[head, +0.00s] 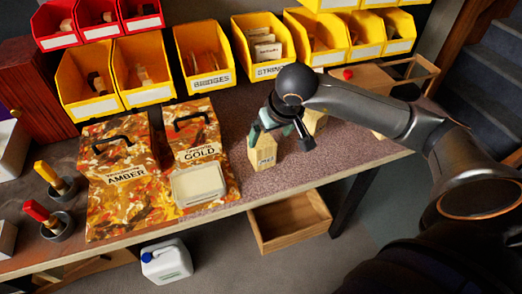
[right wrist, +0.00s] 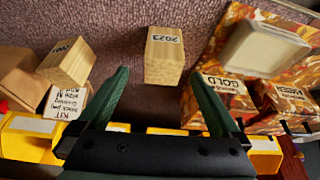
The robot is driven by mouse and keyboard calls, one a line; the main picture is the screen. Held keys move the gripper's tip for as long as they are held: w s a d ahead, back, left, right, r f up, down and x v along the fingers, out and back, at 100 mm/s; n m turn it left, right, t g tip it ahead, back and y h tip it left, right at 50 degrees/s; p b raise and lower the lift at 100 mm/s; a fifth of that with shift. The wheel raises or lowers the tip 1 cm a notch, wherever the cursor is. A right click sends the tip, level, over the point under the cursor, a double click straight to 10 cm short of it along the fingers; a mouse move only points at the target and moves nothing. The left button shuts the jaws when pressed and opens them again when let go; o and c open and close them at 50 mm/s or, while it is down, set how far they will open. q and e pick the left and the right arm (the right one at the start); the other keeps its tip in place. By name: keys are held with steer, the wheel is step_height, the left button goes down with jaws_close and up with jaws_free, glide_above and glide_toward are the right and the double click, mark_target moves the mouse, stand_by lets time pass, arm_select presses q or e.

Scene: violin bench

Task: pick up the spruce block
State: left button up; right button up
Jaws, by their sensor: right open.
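A pale wooden block (head: 262,152) with a dark-printed label stands on the bench, just below my right gripper (head: 270,130). In the right wrist view this block (right wrist: 164,55) shows a label that seems to read 2023. It lies ahead of and between the two open green fingers (right wrist: 159,78), with a gap on both sides. A second, similar wooden block (right wrist: 67,62) with its own label lies left of the fingers; in the head view it (head: 316,122) is partly hidden behind the gripper. No label names spruce. My left gripper is out of view.
Yellow bins (head: 203,60) line the back. An open drawer (head: 290,220) juts below the bench edge. Bench right of the block is partly clear.

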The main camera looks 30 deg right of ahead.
mark_target(263, 142)
steer(key=x, duration=0.2)
steer(key=shift+w+f, duration=0.1)
steer(key=shift+f, duration=0.25)
steer(key=x, duration=0.4)
steer(key=shift+w+a+f, duration=0.15)
steer(key=shift+w+a, duration=0.1)
steer(key=shift+w, duration=0.2)
steer(key=shift+w+d+f, duration=0.1)
steer(key=shift+w+f, duration=0.15)
steer(key=shift+f, duration=0.25)
steer(key=c, duration=1.4)
steer(key=shift+r, duration=0.1)
